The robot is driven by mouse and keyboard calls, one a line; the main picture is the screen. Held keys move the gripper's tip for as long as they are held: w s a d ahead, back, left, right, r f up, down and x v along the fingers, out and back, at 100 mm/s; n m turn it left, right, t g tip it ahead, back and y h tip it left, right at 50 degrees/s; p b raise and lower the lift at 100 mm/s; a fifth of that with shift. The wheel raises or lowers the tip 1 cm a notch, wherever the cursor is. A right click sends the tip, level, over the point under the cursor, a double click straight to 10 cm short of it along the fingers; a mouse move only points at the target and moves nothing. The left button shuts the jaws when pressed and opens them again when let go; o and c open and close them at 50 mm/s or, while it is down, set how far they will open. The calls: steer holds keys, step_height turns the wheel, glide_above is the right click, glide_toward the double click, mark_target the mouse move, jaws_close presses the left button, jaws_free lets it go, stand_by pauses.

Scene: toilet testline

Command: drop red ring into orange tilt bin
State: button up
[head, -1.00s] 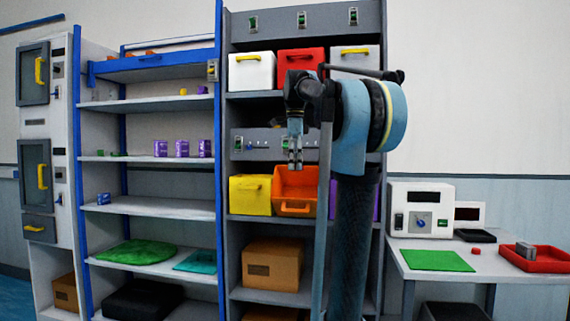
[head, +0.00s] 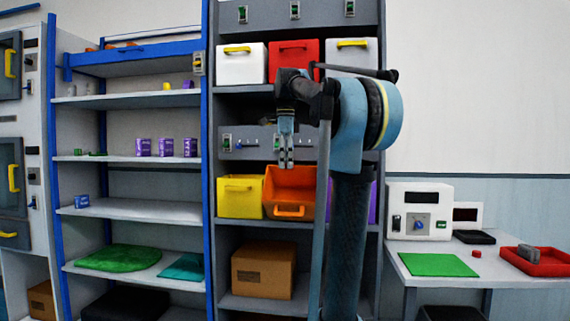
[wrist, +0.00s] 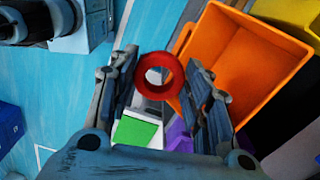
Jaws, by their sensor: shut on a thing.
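The orange tilt bin (head: 290,185) is tipped open on the middle shelf of the grey rack, between a yellow bin and a purple bin. In the wrist view the open orange bin (wrist: 235,55) is on the right, and its inside looks empty. My gripper (head: 286,165) hangs in front of the orange bin in the head view. In the wrist view my gripper (wrist: 160,85) is shut on the red ring (wrist: 139,76), which sits between the fingertips. The ring overlaps the bin's left edge in that view. The ring cannot be made out in the head view.
The yellow bin (head: 240,197) stands left of the orange bin, and the purple bin (head: 365,202) is right, partly behind my arm. White and red bins (head: 296,60) stand above. A table (head: 480,262) with a green mat is at the right.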

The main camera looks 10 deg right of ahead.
steer(key=w+d+f, duration=0.2)
steer(key=w, duration=0.6)
steer(key=shift+w+d, duration=0.2)
steer(key=shift+d, duration=0.15)
steer(key=o, duration=1)
steer(key=shift+c, duration=0.2)
step_height(320, 180, up, 12)
stand_by(0.6)
steer(key=s+f+n, duration=0.6)
steer(key=s+f, duration=0.6)
steer(key=f, duration=0.6)
steer(key=s+f+n+t, duration=0.1)
steer(key=s+f+n, duration=0.6)
steer(key=s+f, duration=0.5)
steer(key=s+f+n+t, duration=0.1)
steer(key=s+f+n, duration=0.5)
steer(key=f, duration=1.8)
steer(key=s, duration=0.6)
steer(key=shift+f+n, duration=0.3)
